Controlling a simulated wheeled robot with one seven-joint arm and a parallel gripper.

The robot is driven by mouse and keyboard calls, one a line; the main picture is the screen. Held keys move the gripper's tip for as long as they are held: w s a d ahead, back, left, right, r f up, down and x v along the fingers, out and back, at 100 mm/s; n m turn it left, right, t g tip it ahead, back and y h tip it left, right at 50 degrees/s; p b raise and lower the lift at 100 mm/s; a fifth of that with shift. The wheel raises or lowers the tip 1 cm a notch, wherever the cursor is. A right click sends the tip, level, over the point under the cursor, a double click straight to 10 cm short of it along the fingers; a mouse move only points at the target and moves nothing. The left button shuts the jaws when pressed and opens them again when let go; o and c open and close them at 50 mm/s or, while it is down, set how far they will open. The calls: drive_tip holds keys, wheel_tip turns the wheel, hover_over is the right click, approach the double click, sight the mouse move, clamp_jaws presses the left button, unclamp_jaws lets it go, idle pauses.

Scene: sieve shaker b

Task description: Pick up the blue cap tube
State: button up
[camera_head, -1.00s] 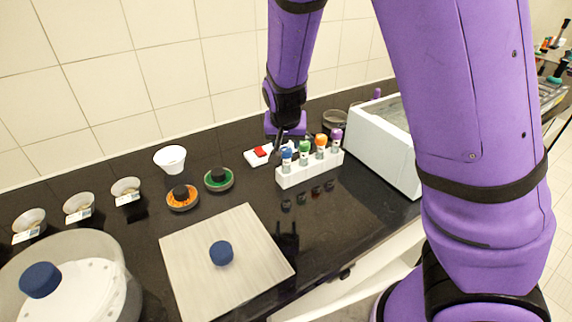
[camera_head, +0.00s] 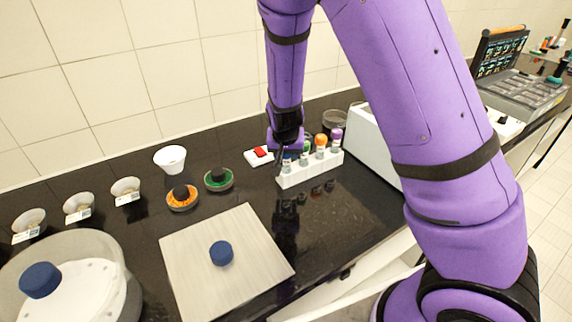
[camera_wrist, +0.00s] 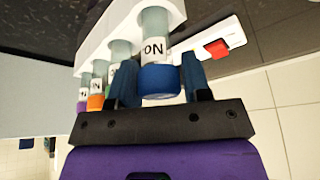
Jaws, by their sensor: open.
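The blue cap tube (camera_wrist: 159,78) stands in the white rack, at its left end in the head view. In the wrist view its blue cap and a label reading "ON" show between the two fingers. My gripper (camera_wrist: 158,84) is open, with one finger on each side of the cap. Whether the fingers touch the cap is unclear. In the head view my gripper (camera_head: 291,152) is at the rack's left end and hides most of the blue cap. The white rack (camera_head: 312,172) also holds tubes with green, orange (camera_head: 321,141) and purple (camera_head: 336,134) caps.
A white block with a red switch (camera_head: 260,152) sits just behind the rack. A white box-shaped machine (camera_head: 375,145) stands to its right. Green (camera_head: 218,180) and orange (camera_head: 182,197) dishes lie left. A pale board (camera_head: 195,250) with a dark blue round piece lies in front.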

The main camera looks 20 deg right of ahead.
drive_tip(key=shift+w+f, duration=0.1)
drive_tip(key=shift+f, duration=0.25)
drive_tip(key=c, duration=0.6)
drive_tip(key=shift+r, duration=0.15)
